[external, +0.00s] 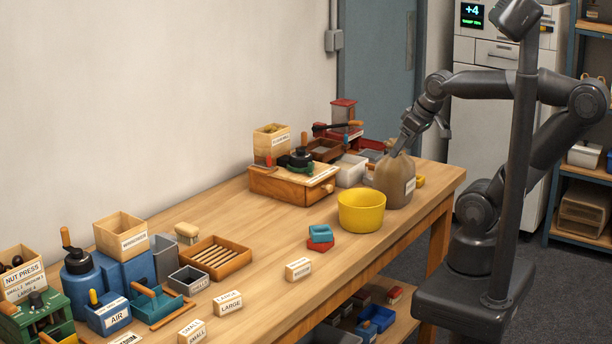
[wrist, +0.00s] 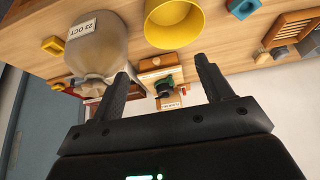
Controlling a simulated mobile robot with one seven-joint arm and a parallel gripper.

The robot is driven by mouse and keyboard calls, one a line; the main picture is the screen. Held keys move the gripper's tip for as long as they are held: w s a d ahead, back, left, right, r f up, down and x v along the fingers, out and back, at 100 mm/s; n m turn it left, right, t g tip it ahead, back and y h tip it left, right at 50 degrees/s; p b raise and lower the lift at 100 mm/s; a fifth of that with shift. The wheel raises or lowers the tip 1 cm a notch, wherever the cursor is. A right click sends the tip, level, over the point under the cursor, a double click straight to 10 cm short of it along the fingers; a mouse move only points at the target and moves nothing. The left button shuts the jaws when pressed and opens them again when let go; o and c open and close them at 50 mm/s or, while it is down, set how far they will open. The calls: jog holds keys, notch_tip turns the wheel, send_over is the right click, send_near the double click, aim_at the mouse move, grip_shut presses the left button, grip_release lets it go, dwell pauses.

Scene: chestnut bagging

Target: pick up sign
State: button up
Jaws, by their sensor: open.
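Small wooden label blocks lie on the bench in the external view. One (external: 299,268) stands alone near the front edge, its print hard to read; a LARGE block (external: 231,307) and a SMALL block (external: 192,332) are further left. Which one is the sign, I cannot tell. My gripper (external: 396,153) is at the top of a brown sack (external: 393,182) at the bench's right end, far from these blocks.
A yellow tub (external: 361,211) stands beside the sack, with teal (external: 320,233) and red small trays left of it. A wooden box with a black-knobbed device (external: 292,187) is behind. Boxes and tools crowd the left end. The middle front of the bench (external: 270,250) is mostly clear.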

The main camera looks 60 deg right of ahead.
jog(key=shift+o, duration=0.2)
jog(key=shift+o, duration=1.3)
